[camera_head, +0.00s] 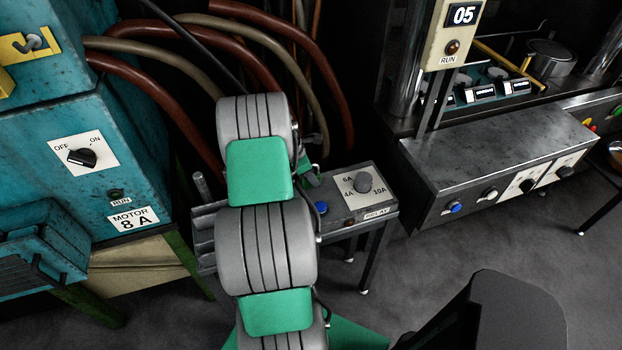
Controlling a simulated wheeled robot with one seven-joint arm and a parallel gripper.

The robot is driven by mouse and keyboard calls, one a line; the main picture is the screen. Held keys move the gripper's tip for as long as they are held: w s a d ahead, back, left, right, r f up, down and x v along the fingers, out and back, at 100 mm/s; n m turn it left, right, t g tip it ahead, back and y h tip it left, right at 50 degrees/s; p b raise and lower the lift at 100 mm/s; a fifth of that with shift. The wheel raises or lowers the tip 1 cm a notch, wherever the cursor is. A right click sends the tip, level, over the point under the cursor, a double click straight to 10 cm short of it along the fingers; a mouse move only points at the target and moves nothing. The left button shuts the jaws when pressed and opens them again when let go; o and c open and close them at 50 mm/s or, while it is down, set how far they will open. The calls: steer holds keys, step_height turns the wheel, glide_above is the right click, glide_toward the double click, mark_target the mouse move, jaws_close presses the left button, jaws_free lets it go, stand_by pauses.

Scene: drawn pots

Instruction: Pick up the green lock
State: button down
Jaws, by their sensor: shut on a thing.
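My arm, with grey ribbed links and green covers, fills the middle of the head view and reaches up in front of a small relay table. My gripper cannot be made out; the arm hides the place behind it. A small green piece (311,179) shows at the right edge of the arm, just left of the relay panel. It may be the green lock or a part of my arm; I cannot tell which. No other green lock can be made out.
The relay table (380,216) carries a knob and a blue button. A teal motor cabinet (60,140) with an OFF/ON switch stands left. Brown and tan hoses (165,95) hang behind. A grey metal bench (500,150) with buttons stands right. Bare floor (430,260) lies between.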

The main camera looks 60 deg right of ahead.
step_height(320, 180, up, 2)
steer(key=shift+d+r+b, duration=0.1)
steer(key=shift+r+b, duration=0.05)
steer(key=shift+b, duration=0.3)
steer(key=a+r+b, duration=0.1)
steer(key=a+r, duration=0.9)
steer(key=a, duration=0.4)
steer(key=shift+s+r+b, duration=0.2)
steer(key=shift+s+b, duration=0.2)
steer(key=shift+s, duration=0.05)
steer(key=shift+a, duration=0.1)
